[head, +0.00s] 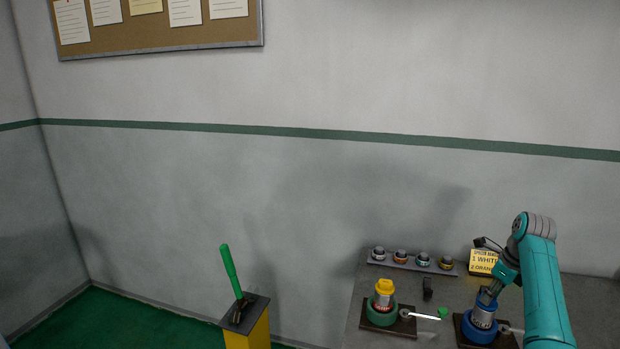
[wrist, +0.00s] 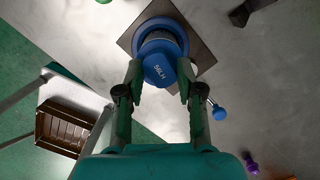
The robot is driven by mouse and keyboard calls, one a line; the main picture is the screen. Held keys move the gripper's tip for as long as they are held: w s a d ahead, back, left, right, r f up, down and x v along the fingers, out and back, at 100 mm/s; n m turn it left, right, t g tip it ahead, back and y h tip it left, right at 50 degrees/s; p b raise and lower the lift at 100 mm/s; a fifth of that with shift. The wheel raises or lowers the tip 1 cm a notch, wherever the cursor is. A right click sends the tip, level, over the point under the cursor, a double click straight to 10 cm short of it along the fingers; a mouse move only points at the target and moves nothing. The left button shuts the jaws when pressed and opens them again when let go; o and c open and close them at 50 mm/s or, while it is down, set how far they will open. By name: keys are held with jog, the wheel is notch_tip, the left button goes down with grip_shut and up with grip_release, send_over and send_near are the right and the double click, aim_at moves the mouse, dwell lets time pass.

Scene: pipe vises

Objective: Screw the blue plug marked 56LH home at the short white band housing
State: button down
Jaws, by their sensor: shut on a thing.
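The blue plug marked 56LH (wrist: 157,72) is between the fingertips of my gripper (wrist: 160,70), which is shut on it. The plug sits over a housing held in a blue vise (wrist: 146,30). In the head view my gripper (head: 487,294) is at the top of that housing (head: 483,311), in the blue vise (head: 470,331) at the right. How deep the plug sits cannot be told.
A green vise (head: 378,317) holds a housing with a yellow plug (head: 385,287); its white lever has a green knob (head: 443,313). A rack (head: 438,268) with several fittings and a yellow sign (head: 483,262) stand behind. The blue vise's lever knob (wrist: 219,113) is close to my right finger.

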jog(key=n, duration=0.3)
jog(key=shift+g, duration=0.3)
jog(key=shift+d, duration=0.1)
jog(key=n, duration=0.3)
jog(key=shift+y, duration=0.3)
jog(key=shift+f+n+g, duration=0.1)
jog(key=shift+n+g, duration=0.3)
jog(key=shift+n, duration=0.6)
jog(key=shift+w, duration=0.1)
jog(key=shift+n, duration=1.1)
jog(key=shift+n+g, duration=0.5)
jog(key=shift+n, duration=0.8)
